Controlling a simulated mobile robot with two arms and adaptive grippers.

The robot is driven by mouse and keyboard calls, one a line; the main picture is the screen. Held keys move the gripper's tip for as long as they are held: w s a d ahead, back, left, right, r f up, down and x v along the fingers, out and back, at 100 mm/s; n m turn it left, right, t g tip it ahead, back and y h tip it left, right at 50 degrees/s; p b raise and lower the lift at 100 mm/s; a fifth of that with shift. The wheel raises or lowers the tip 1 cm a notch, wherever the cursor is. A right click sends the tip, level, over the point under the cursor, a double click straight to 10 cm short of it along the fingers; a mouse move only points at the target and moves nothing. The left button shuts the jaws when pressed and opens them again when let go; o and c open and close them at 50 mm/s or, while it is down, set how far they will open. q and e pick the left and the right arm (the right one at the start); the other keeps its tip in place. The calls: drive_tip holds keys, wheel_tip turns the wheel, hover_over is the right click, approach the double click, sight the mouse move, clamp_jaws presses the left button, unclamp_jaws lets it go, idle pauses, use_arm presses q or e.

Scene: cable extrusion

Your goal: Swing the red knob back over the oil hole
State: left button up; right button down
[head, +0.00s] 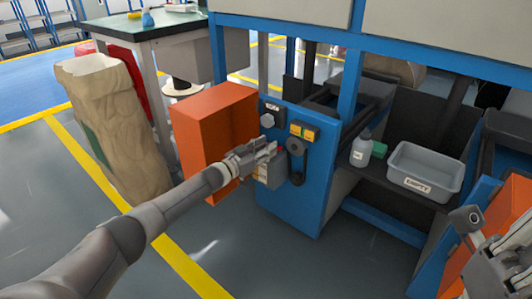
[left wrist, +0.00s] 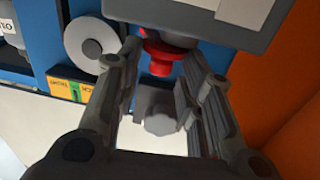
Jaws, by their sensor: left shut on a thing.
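The red knob (left wrist: 165,56) shows in the left wrist view, at the underside of a dark grey box (left wrist: 205,20). In the head view only a bit of red (head: 280,149) shows beside the fingers. My left gripper (head: 266,154) is at the blue machine panel (head: 290,205), in front of the grey box. In the left wrist view its two fingers (left wrist: 158,85) lie on either side of the red knob and are shut on it. I cannot make out the oil hole. Grey parts at the lower right of the head view may be my right gripper (head: 490,255); its jaws are unclear.
An orange box (head: 195,140) stands close left of the panel. A bottle (head: 361,150) and grey bin (head: 425,172) sit on a shelf at right.

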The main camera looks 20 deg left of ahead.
use_arm(q)
drive_tip(key=shift+w+a+m+g+h+b, duration=0.2)
drive_tip(key=shift+m+g+h+b, duration=0.1)
drive_tip(key=shift+m+h+b, duration=0.15)
drive_tip(key=o, duration=0.7)
drive_tip(key=shift+c, duration=0.2)
drive_tip(key=v, duration=1.2)
